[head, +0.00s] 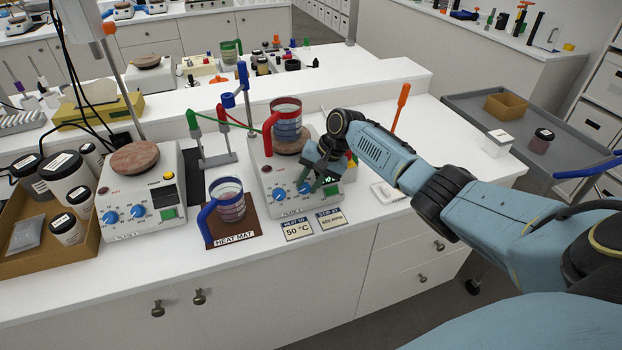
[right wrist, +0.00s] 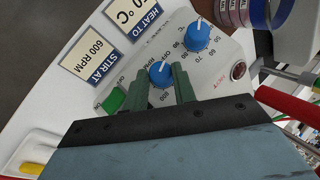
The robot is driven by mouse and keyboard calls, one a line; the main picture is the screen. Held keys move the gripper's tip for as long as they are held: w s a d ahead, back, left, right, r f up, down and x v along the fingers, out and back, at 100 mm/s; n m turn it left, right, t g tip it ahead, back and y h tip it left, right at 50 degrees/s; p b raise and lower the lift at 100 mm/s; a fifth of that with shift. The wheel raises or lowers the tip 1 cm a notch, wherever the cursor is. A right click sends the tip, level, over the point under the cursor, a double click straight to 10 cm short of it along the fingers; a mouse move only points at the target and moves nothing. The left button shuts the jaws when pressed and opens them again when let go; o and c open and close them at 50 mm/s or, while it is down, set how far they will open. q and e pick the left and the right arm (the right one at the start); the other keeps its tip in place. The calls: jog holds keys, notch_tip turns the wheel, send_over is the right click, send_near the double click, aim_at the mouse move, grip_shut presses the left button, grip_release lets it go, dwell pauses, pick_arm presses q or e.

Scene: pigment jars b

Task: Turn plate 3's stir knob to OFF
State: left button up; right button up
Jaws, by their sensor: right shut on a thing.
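The hot plate (head: 268,180) stands at the middle of the bench; its front label is too small to read surely. It has two blue knobs. My right gripper (head: 313,184) reaches down to its front panel. In the right wrist view the green fingers of my right gripper (right wrist: 162,82) are on either side of the stir knob (right wrist: 160,72), shut on it. The knob has RPM and OFF marks beside it; its exact setting is hard to read. The heat knob (right wrist: 196,35) is beside it, free. My left gripper is not in view.
A red-handled beaker (head: 287,130) stands on the hot plate. A blue-handled beaker (head: 230,205) stands on the heat mat (head: 245,238). Cards reading 50 °C (head: 297,230) and 600 RPM (head: 331,218) lie in front. Another hot plate (head: 150,190) stands left. A green switch (right wrist: 113,99) is close to the fingers.

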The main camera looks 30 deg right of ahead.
jog(key=shift+a+n+g+h+p, duration=0.25)
jog(key=shift+n+g+h+p, duration=0.3)
jog(key=shift+n+h, duration=0.35)
jog(key=shift+f+n, duration=0.1)
jog(key=shift+n, duration=0.2)
jog(key=o, duration=1)
jog(key=v, duration=1.3)
jog(key=shift+w+r, duration=0.2)
jog(key=shift+r, duration=0.1)
